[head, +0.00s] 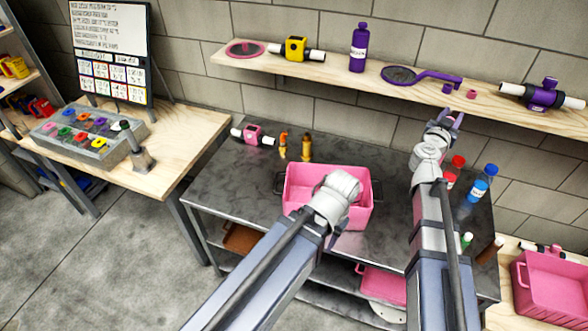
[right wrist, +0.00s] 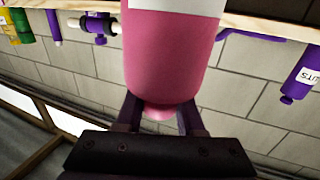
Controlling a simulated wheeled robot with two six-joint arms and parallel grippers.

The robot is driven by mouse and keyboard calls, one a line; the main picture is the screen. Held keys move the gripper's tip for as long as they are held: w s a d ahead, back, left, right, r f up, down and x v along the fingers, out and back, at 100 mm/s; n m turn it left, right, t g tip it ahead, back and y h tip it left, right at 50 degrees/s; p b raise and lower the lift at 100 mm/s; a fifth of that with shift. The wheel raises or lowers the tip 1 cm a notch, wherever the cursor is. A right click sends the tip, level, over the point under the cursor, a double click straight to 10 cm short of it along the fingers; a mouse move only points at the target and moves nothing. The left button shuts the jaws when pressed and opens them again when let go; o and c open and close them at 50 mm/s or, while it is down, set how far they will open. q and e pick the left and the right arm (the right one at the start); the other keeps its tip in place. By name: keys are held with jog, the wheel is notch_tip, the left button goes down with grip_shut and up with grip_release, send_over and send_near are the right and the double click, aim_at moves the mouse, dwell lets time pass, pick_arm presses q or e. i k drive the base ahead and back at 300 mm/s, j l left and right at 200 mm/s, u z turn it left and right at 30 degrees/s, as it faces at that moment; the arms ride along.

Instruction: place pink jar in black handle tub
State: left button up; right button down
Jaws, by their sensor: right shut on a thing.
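The pink jar (right wrist: 172,55) fills the middle of the right wrist view, with a white label across its upper part in the picture. My right gripper (right wrist: 160,115) is shut on its narrow end. In the head view my right gripper (head: 448,120) is raised near the wall shelf, and I cannot make out the jar there. The pink tub with black side handles (head: 300,176) stands on the dark metal table. My left wrist covers part of this tub. My left gripper (head: 334,238) is mostly hidden, so its jaws cannot be read.
Red-capped and blue-capped bottles (head: 480,186) stand on the table's right. Small orange items (head: 305,147) and a pink-and-white part (head: 253,135) sit at its back. The wall shelf (head: 430,98) carries several purple items. Another pink tub (head: 552,293) stands at far right.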

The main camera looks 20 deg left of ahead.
aim_at(296, 198)
jog(key=i+j, duration=0.1)
jog(key=j, duration=0.35)
jog(key=j+u, duration=0.15)
jog(key=j, duration=0.3)
jog(key=i+j, duration=0.15)
jog(key=j, duration=0.3)
jog(key=i+j+u, duration=0.1)
jog(key=j, duration=0.35)
jog(key=i+j, duration=0.15)
jog(key=j, duration=0.3)
jog(key=k+u, duration=0.05)
